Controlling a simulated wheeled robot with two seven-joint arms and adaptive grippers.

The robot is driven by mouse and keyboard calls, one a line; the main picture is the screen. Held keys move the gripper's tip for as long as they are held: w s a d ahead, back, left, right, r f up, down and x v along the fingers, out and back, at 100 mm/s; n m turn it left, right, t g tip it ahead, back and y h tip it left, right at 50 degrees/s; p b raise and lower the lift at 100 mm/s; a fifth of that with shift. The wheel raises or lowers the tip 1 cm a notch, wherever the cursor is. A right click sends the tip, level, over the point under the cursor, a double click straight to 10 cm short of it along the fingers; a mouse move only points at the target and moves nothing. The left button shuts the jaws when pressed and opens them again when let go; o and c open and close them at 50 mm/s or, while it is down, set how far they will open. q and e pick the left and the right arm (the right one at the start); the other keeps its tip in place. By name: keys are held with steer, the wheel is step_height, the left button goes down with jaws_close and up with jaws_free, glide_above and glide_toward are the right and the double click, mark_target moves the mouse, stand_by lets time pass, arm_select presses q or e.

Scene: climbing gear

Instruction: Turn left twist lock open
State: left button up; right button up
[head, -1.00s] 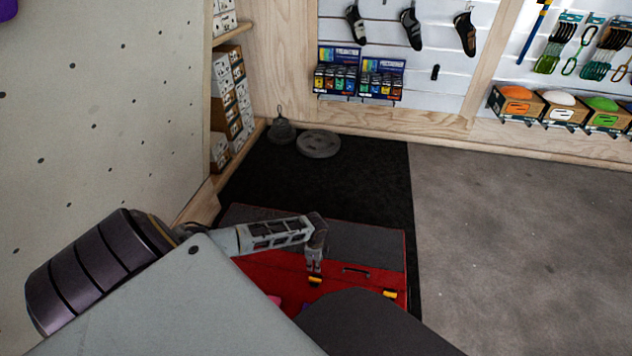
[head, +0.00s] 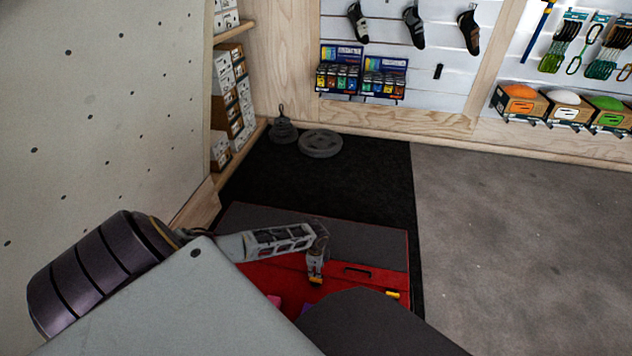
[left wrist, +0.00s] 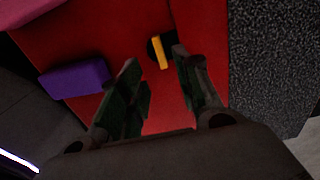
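The left twist lock (head: 316,281) is a small yellow bar on the red face (head: 275,275) of a red and grey case or pad. In the left wrist view it is a yellow bar on a dark round base (left wrist: 163,52), lying just beyond my fingertips. My left gripper (head: 315,268) is at this lock in the head view and partly covers it. In the left wrist view its fingers (left wrist: 155,62) are apart, with nothing held between them. A second yellow lock (head: 392,294) is further right. My right gripper is not in view.
A dark handle (head: 357,271) lies between the locks. A purple block (left wrist: 75,79) is left of my fingers in the left wrist view. A pale perforated wall (head: 110,110) stands at left. Weight plates (head: 320,143) lie on the black mat. Grey floor (head: 520,220) at right is clear.

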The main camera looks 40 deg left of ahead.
mark_target(316, 280)
arm_select(q)
steer(key=shift+f+b, duration=0.35)
steer(key=shift+f, duration=0.5)
steer(key=shift+f+b, duration=1.95)
steer(key=shift+f, duration=1.45)
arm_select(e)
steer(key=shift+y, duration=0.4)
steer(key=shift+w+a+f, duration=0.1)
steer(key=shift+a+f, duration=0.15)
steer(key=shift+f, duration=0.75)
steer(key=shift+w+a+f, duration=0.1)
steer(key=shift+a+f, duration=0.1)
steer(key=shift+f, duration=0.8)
arm_select(q)
steer(key=shift+c, duration=0.3)
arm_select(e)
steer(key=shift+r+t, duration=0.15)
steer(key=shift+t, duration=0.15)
arm_select(q)
jaws_close()
